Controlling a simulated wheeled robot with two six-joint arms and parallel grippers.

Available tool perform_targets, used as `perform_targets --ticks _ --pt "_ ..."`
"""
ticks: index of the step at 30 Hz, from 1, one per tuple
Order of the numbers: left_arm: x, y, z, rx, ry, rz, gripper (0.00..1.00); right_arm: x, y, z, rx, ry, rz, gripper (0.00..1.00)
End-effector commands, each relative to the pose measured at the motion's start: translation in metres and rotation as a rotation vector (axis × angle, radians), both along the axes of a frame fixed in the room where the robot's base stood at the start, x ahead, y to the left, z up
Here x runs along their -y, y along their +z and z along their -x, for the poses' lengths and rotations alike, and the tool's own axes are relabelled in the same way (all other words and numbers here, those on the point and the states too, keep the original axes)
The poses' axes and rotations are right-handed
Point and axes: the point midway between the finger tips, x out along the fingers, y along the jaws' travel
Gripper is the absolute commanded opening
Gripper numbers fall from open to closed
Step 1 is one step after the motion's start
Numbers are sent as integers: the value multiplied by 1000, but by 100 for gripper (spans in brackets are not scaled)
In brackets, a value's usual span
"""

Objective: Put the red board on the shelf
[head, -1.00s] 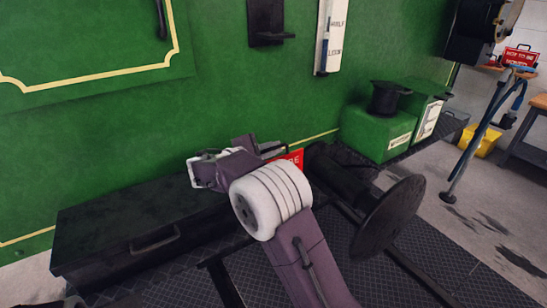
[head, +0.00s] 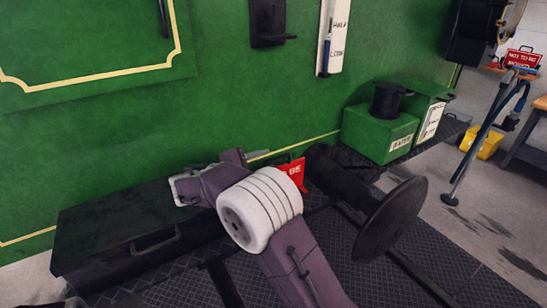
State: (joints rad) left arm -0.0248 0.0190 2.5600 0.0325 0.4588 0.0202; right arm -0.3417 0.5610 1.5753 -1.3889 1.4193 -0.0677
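A red board (head: 293,174) with white letters, of which "BE" shows, is partly hidden behind my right arm, in front of the green wall. My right gripper (head: 236,157) is beside it on the left, mostly hidden by its own wrist and the white arm joint. I cannot tell whether its fingers are open or shut, or whether they touch the board. My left gripper is not in view. A small black ledge (head: 270,38) is fixed to the wall at the top. I cannot tell whether it is the shelf.
A long black box (head: 110,225) stands along the wall at left. A black spool-like wheel (head: 390,220) is close to my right arm. Green boxes (head: 375,135) stand behind.

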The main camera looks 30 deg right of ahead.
Motion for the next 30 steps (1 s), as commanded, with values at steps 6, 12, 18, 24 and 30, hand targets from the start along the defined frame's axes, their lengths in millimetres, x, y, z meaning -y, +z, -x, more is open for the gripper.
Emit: perform_targets --ticks 6,12,18,24,30 --pt "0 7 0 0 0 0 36 -46 13 18 0 3 1 32" --pt "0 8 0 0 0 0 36 -62 16 24 0 0 0 32" --pt "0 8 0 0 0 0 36 -63 16 25 0 -1 1 32" --pt "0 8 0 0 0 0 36 -62 16 25 0 -2 1 32" --pt "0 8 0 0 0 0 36 3 42 48 44 -141 -32 32"
